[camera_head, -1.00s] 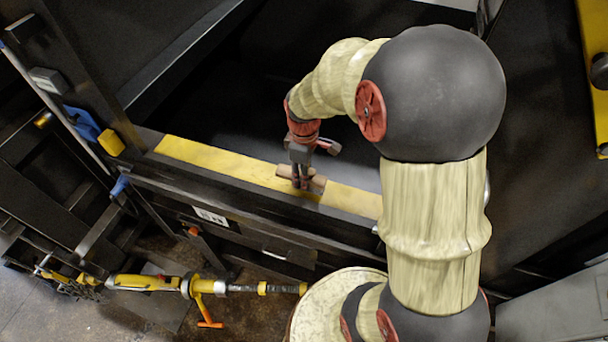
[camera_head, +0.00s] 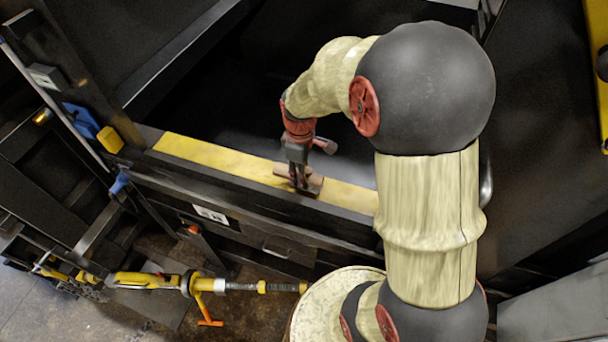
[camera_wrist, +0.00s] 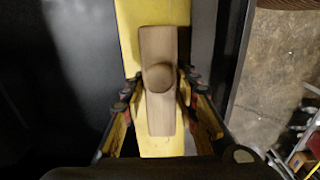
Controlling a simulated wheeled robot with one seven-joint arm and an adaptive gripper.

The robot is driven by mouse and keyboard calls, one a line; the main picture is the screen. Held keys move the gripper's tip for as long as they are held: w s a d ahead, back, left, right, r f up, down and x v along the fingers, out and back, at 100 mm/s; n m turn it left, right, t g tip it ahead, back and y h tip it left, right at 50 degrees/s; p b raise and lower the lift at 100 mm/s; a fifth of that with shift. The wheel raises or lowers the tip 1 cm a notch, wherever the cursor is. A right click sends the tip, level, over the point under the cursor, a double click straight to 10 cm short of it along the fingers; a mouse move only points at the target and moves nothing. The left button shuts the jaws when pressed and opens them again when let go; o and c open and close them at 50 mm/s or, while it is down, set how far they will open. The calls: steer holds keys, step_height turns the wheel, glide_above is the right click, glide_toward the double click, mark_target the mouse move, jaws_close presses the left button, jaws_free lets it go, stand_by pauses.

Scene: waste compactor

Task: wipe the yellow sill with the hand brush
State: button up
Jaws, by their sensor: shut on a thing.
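The yellow sill (camera_head: 215,157) is a long flat strip along the top of the dark front wall in the head view. It also runs up the middle of the wrist view (camera_wrist: 151,14). The hand brush (camera_head: 314,181) has a brown, wood-like back and lies along the sill, right of its middle. In the wrist view the brush (camera_wrist: 157,112) shows as a long block with a round knob. My gripper (camera_head: 299,182) is above the sill, shut on the brush, with a finger on each side (camera_wrist: 159,92). The brush's underside is hidden, so I cannot tell whether it touches the sill.
A dark open chamber (camera_head: 255,95) lies behind the sill. A blue and yellow fitting (camera_head: 96,129) stands at the sill's left end. A yellow tool with an orange handle (camera_head: 205,288) is low in front. The sill left of the brush is clear.

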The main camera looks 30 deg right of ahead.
mark_target(281, 168)
steer(key=shift+w+a+r, duration=0.1)
steer(key=shift+w+a, duration=0.7)
steer(key=shift+w, duration=0.2)
steer(key=shift+w+a, duration=1.1)
steer(key=shift+w, duration=0.25)
steer(key=shift+w+a, duration=0.7)
steer(key=shift+w, duration=0.2)
steer(key=shift+w+a, duration=0.65)
steer(key=shift+w, duration=0.25)
steer(key=shift+w+a+f, duration=0.25)
steer(key=shift+w+a, duration=0.55)
steer(key=shift+w, duration=0.15)
steer(key=shift+w+a+r+p, duration=0.1)
steer(key=shift+w+a+p, duration=0.1)
steer(key=shift+w+a, duration=0.65)
steer(key=shift+w+a+r+p, duration=0.1)
steer(key=shift+w+a+p, duration=0.1)
steer(key=shift+w+a, duration=0.6)
steer(key=shift+w+a+r+p, duration=0.15)
steer(key=shift+w+a, duration=0.35)
steer(key=shift+w, duration=0.65)
steer(key=shift+f, duration=0.3)
